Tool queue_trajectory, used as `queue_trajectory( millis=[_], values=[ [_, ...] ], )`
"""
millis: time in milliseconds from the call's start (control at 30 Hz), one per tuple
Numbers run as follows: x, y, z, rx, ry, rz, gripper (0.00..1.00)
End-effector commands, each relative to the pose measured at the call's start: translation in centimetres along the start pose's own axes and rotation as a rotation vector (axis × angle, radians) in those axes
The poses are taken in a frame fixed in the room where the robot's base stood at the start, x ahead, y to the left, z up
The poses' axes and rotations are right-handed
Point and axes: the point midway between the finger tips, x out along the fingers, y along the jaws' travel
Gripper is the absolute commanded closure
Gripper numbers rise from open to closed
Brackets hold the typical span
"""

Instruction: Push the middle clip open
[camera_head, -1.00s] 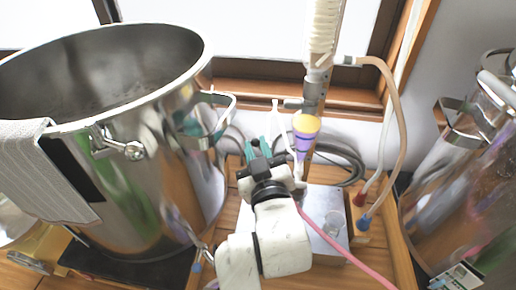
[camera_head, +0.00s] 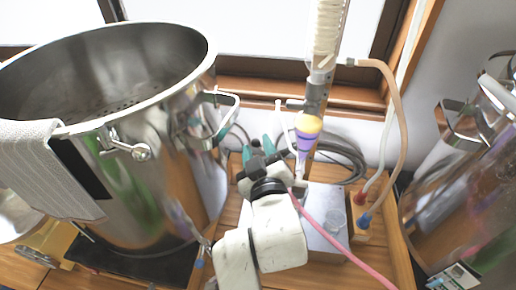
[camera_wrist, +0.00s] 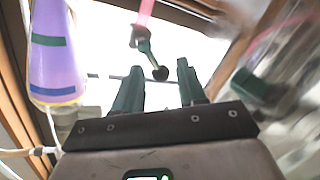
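My gripper (camera_head: 258,149) is in front of the window, left of the purple cone-shaped vessel (camera_head: 305,142). In the wrist view its two teal fingers (camera_wrist: 158,88) stand apart with nothing held between them. A small dark grey-green fitting with a black round end (camera_wrist: 148,52), at the end of a pink tube (camera_wrist: 145,12), shows beyond and between the fingertips. It may be a clip; I cannot tell for sure. A grey clamp (camera_head: 297,104) sits on the upright column. No clearly distinct row of clips can be made out.
A large open steel pot (camera_head: 150,190) with a side handle (camera_head: 226,118) stands close on the left. A second steel vessel (camera_head: 470,190) stands on the right. A metal box (camera_head: 325,205), hoses (camera_head: 398,130) and coiled cable (camera_head: 345,160) crowd the middle.

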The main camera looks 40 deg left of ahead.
Motion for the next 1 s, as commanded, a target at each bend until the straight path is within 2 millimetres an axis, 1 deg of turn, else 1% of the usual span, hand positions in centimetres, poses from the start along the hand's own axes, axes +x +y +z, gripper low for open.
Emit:
queue_trajectory(
  millis=[67,300,433,567,800,1000],
  values=[
    [0.0,0.0,-0.1,0.0,0.002,0.0,0.53],
    [-0.1,-0.1,-0.2,0.001,0.004,0.0,0.53],
    [-0.9,-0.1,0.0,0.0,0.003,0.0,0.53],
    [-2.8,-0.1,0.1,0.0,0.003,0.0,0.53],
    [-7.3,-0.1,0.1,0.0,0.002,0.0,0.53],
    [-9.9,-0.1,0.1,0.001,0.003,-0.001,0.53]
  ],
)
